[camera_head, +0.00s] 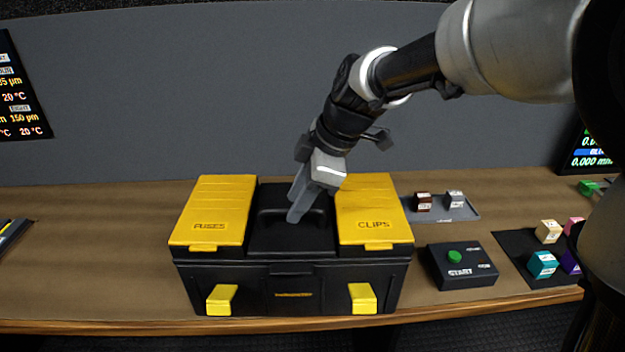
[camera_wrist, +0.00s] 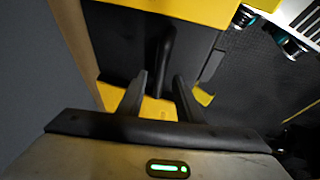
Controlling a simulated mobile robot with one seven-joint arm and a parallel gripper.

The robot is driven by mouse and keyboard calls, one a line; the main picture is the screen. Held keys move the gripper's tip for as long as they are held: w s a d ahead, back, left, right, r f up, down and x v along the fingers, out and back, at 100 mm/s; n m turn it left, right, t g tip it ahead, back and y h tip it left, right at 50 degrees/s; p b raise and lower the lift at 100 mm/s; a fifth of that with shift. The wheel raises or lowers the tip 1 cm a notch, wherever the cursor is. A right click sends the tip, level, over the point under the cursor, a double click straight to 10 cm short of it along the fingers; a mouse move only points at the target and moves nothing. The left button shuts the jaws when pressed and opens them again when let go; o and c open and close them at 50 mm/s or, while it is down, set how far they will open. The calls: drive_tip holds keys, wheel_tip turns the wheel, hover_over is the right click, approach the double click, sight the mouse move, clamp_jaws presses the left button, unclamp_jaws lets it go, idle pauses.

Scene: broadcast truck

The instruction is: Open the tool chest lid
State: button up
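The tool chest (camera_head: 292,285) is black, with two yellow top panels marked FUSES (camera_head: 210,208) and CLIPS (camera_head: 368,205). Its lid is down. Two yellow latches, left (camera_head: 221,299) and right (camera_head: 362,298), are on the front face; I cannot tell whether they are fastened. A black handle (camera_head: 270,215) lies in the dark centre of the lid, partly hidden by my gripper (camera_head: 294,215). In the wrist view my gripper (camera_wrist: 160,80) has its fingers apart, pointing at the handle (camera_wrist: 166,50), which lines up with the gap. I see no grasp; contact is unclear.
The chest stands on a wooden bench (camera_head: 95,250) near its front edge. Right of it are a START button box (camera_head: 461,266), a grey tray (camera_head: 440,212) with two small blocks, and a dark mat (camera_head: 515,245) with coloured blocks. A grey wall (camera_head: 180,90) rises behind.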

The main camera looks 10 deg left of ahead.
drive_tip(key=shift+a+f, duration=0.15)
drive_tip(key=shift+f, duration=0.15)
clamp_jaws()
